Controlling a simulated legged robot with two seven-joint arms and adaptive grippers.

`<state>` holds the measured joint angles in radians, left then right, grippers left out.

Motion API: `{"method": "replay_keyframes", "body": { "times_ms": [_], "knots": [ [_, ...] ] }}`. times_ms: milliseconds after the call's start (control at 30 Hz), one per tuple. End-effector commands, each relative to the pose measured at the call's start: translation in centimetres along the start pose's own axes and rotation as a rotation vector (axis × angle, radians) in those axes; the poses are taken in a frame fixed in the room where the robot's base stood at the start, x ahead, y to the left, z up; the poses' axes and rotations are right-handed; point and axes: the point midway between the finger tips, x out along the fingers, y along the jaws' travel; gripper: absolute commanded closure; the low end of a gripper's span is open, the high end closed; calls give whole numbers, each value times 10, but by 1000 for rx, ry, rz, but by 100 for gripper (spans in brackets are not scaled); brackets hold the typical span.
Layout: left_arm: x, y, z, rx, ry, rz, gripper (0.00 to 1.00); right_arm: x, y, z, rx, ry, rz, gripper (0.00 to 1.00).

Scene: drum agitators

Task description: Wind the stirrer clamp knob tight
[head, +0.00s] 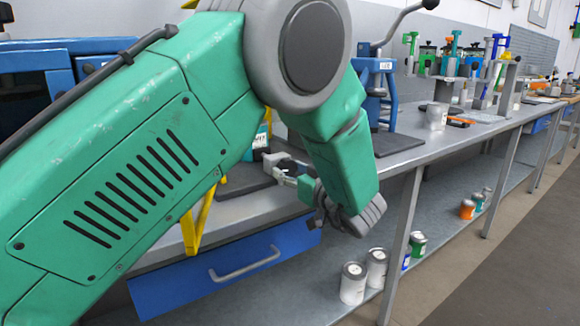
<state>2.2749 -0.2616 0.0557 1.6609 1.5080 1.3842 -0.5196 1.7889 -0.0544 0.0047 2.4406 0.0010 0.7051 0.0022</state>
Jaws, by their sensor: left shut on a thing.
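My left arm, large and green, fills the left and middle of the head view and bends down over the bench. My left gripper (277,164) is small in view below the forearm, at the bench's front edge, with its fingers pointing left. It is shut on a small dark thing at its fingertips, which looks like the stirrer clamp knob (262,154). The knob is mostly covered by the fingers and arm, so its turn and tightness cannot be seen. The rest of the stirrer is largely hidden behind my arm. My right gripper is not in view.
A blue press-like stand (385,92) with a lever stands behind my forearm. A grey can (437,116) and several clamp stands are farther along the bench (440,150). A blue drawer (230,275) hangs below. Paint cans (353,284) stand on the lower shelf.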

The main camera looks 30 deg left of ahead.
Motion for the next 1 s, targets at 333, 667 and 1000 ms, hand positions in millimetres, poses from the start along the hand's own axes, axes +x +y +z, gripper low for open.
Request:
{"method": "replay_keyframes", "body": {
  "times_ms": [333,667,1000],
  "knots": [
    [-2,2,-7,279,-4,5,89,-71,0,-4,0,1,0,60],
    [-2,3,-5,581,-1,6,89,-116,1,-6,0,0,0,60],
    [-2,5,-2,804,2,9,89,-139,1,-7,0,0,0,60]
  ]
}}
